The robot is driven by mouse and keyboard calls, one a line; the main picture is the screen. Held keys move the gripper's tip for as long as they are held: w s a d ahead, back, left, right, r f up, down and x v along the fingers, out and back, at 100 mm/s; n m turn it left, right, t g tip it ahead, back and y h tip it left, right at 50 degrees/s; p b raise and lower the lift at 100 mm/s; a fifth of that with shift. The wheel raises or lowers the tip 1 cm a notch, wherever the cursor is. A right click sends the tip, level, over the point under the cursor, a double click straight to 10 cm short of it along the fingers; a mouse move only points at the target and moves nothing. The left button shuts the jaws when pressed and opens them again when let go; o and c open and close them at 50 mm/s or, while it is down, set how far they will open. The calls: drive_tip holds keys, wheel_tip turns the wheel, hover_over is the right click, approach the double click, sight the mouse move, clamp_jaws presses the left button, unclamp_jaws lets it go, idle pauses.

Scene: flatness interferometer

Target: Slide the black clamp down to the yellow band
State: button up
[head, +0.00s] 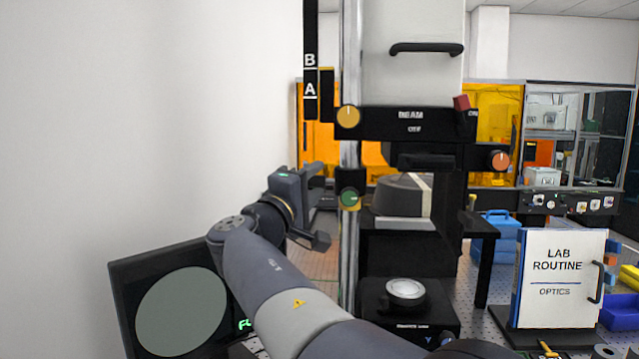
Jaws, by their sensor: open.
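The black clamp (350,177) is a small block with a green knob on the silver upright column, below the instrument's black beam arm. A narrow yellow band (356,207) shows on the column right at the clamp's lower edge, partly behind the green knob. I cannot tell whether clamp and band touch or overlap. My gripper (317,208) is open, just left of the column at about the clamp's height. Its fingers are apart, one above and one below, with nothing seen between them. It appears clear of the clamp, but the depth gap is hard to judge.
The beam arm (430,122) with a yellow knob (348,117) sits higher on the column. A round stage (405,292) stands below right. A monitor (180,300) is at lower left, a lab routine board (560,278) at right. My arm hides part of the bench.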

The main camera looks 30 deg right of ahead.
drive_tip(key=b+v, duration=0.2)
drive_tip(key=v, duration=0.6)
drive_tip(key=p+x, duration=0.3)
drive_tip(key=x, duration=0.8)
drive_tip(key=shift+p, duration=0.35)
drive_tip(key=shift+a+f, duration=0.1)
drive_tip(key=shift+f, duration=0.3)
